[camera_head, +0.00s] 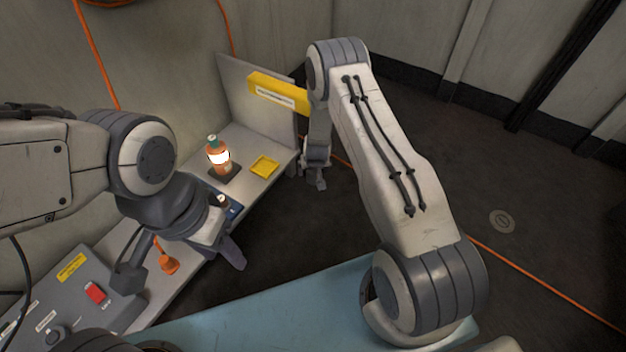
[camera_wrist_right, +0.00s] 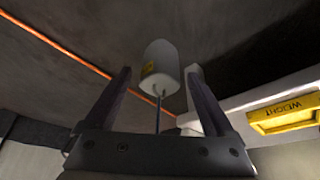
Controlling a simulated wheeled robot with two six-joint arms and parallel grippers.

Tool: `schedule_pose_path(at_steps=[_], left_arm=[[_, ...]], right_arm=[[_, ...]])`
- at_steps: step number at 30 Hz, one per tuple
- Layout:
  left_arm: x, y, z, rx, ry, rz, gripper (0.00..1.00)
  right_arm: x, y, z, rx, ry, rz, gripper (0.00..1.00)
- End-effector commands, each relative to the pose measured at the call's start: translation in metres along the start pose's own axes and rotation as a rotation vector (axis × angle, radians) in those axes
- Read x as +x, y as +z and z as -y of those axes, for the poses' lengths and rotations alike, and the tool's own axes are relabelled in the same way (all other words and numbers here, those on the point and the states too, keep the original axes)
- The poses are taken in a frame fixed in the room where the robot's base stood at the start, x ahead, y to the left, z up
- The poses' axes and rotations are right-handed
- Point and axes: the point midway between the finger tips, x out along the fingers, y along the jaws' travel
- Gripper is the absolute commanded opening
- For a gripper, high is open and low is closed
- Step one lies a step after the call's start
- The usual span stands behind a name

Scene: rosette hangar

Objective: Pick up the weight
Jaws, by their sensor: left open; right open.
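In the right wrist view a white cylinder (camera_wrist_right: 162,62) with a small yellow label, seemingly the weight, shows between and beyond my right fingers. A thin dark rod or cord runs from it toward the gripper. My right gripper (camera_wrist_right: 158,95) is open, with a finger on either side; contact is not visible. In the head view my right gripper (camera_head: 316,180) points down beside the bench end; the cylinder cannot be made out there. A yellow tray marked WEIGHT (camera_wrist_right: 297,112) is at the right; it also shows on the bench (camera_head: 264,167). My left gripper (camera_head: 235,253) is open near the bench's front edge.
The grey bench (camera_head: 270,147) holds an orange bottle (camera_head: 219,158) on a dark base and a blue item (camera_head: 232,210). An orange funnel-shaped item (camera_head: 168,263) and a panel with a red switch (camera_head: 95,293) are nearer. An orange cable (camera_head: 550,285) crosses the dark floor.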

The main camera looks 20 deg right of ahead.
Motion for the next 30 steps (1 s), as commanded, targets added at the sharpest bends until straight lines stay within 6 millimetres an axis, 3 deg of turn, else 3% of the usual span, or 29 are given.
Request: schedule_pose_path(at_steps=[1,3,10,17,30], left_arm=[[0.0104,0.0006,0.0008,0.000,0.000,0.000,0.50],[0.0124,0.0008,0.0009,0.000,0.000,0.000,0.50],[0.0102,0.0006,0.0007,0.000,0.000,0.000,0.50],[0.0102,0.0006,0.0007,0.000,0.000,0.000,0.50],[0.0060,0.0004,0.0004,0.000,0.000,0.000,0.50]], right_arm=[[0.0125,0.0019,-0.0001,-0.001,0.000,-0.001,0.89],[0.0162,0.0013,-0.0001,0.001,0.000,0.000,0.89],[0.0146,0.0001,-0.0001,0.000,0.000,0.001,0.89],[0.0146,0.0002,-0.0001,0.000,0.000,0.001,0.01],[0.0097,-0.0028,0.0000,0.000,0.000,-0.002,0.00]])
